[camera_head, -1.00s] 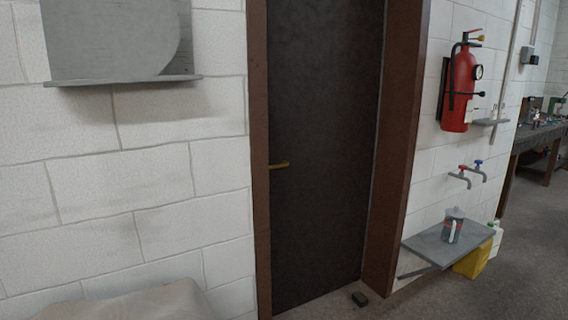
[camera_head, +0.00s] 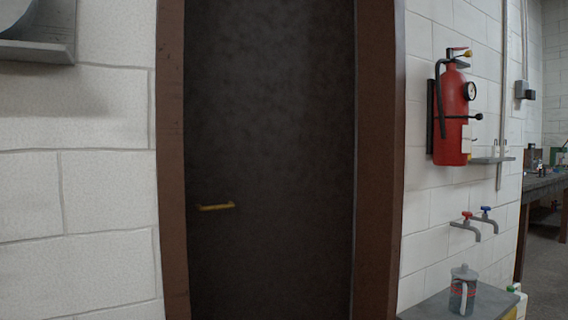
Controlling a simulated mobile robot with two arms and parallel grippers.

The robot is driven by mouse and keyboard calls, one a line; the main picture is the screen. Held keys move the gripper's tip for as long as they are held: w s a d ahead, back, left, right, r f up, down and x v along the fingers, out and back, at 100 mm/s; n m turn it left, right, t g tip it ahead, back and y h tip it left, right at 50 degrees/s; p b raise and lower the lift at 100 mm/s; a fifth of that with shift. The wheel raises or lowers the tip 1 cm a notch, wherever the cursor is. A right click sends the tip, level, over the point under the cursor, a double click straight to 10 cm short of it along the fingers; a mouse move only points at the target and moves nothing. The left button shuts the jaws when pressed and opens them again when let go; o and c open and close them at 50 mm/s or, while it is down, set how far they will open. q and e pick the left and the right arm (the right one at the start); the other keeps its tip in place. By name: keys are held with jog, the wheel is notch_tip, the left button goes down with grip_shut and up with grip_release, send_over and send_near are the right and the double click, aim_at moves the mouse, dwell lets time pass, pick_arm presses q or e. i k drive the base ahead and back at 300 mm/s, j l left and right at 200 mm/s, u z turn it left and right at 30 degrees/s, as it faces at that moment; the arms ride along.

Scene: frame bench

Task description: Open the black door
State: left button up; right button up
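The black door (camera_head: 275,130) stands upright in a brown frame (camera_head: 376,150) in the middle of the head view. It looks shut. Its yellow, brass-like lever handle (camera_head: 216,207) is on the left side of the door, below mid-height in the picture. The bottom of the door is out of view. Neither of my grippers shows, and nothing touches the handle.
A red fire extinguisher (camera_head: 452,112) hangs on the white block wall right of the door. Below it are two taps (camera_head: 472,223) and a grey shelf (camera_head: 425,308) holding a lidded mug (camera_head: 463,290). A grey wall shelf (camera_head: 38,50) is at upper left. A workbench (camera_head: 545,185) stands far right.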

aim_at(269, 111)
jog(key=i+l+u, duration=0.1)
jog(key=i+l, duration=0.15)
jog(key=i, duration=0.3)
jog(key=i+l+u, duration=0.1)
jog(key=i+l, duration=0.2)
jog(key=i, duration=0.25)
jog(key=i+l+u, duration=0.1)
jog(key=i+l, duration=0.2)
jog(key=i, duration=0.2)
